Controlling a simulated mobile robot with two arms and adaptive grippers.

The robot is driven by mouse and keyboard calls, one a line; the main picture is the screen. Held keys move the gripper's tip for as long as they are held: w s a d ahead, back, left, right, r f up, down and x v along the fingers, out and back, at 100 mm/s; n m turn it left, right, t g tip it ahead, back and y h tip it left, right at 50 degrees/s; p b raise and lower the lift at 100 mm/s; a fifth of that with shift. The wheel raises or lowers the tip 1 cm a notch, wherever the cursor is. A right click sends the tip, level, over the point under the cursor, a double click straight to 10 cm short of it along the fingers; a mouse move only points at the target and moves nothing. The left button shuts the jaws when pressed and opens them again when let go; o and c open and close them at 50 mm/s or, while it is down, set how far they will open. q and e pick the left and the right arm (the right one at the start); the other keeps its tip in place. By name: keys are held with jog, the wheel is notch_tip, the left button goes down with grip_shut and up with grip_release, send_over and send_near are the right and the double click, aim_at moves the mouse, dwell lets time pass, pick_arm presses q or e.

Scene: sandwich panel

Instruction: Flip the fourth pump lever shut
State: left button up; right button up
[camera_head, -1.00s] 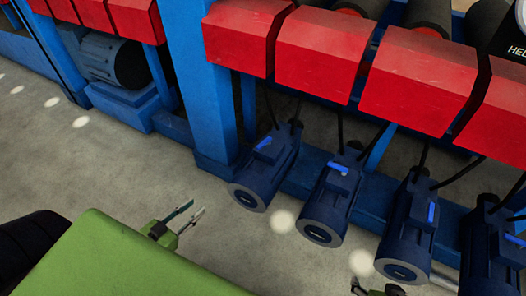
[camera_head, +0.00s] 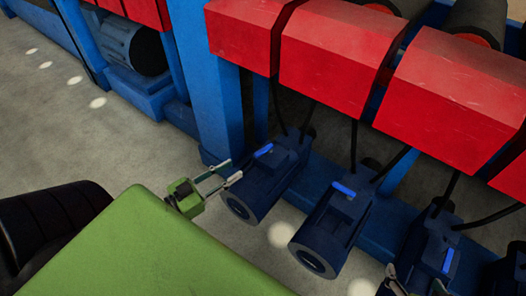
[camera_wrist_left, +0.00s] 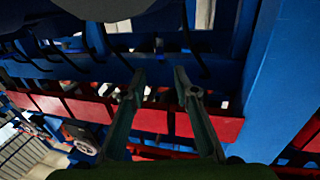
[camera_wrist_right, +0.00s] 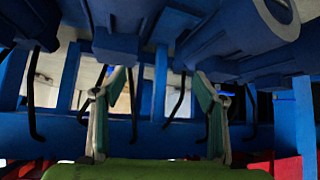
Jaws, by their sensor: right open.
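A row of dark blue pumps stands low under the red housings in the head view. The first pump (camera_head: 252,192) has a bright blue lever (camera_head: 263,150) on top, the second pump (camera_head: 325,235) has another (camera_head: 343,189), and the third pump has a lever (camera_head: 448,261). A fourth pump (camera_head: 508,278) is cut off at the right edge, and its lever is not visible. My left gripper (camera_head: 229,172) is open and empty, just left of the first pump. My right gripper (camera_head: 415,279) is open at the third pump's near end, partly out of frame; its fingers are spread in the right wrist view (camera_wrist_right: 162,82).
Red box housings (camera_head: 450,100) overhang the pumps. A blue upright post (camera_head: 205,90) stands left of the first pump. Black cables (camera_head: 353,145) run down to the pumps. Grey floor (camera_head: 90,150) is clear at the left.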

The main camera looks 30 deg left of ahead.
aim_at(260, 152)
pick_arm(q)
jog(key=b+x, duration=0.1)
jog(key=x, duration=0.5)
jog(key=shift+w+f, duration=0.1)
jog(key=b+x, duration=0.1)
jog(key=x, duration=0.4)
jog(key=shift+b, duration=0.3)
jog(key=shift+w+d, duration=0.1)
jog(key=shift+w, duration=0.2)
pick_arm(e)
jog(key=w+a+r+t+y, duration=0.1)
jog(key=w+a+r+t, duration=0.1)
jog(key=r, duration=0.4)
jog(key=w+a+r+t+y, duration=0.1)
jog(key=w+r+t, duration=0.4)
jog(key=r, duration=0.1)
jog(key=shift+w+a+r+t, duration=0.25)
jog(key=shift+w+a+t, duration=0.05)
jog(key=shift+w+a, duration=0.05)
pick_arm(q)
grip_shut()
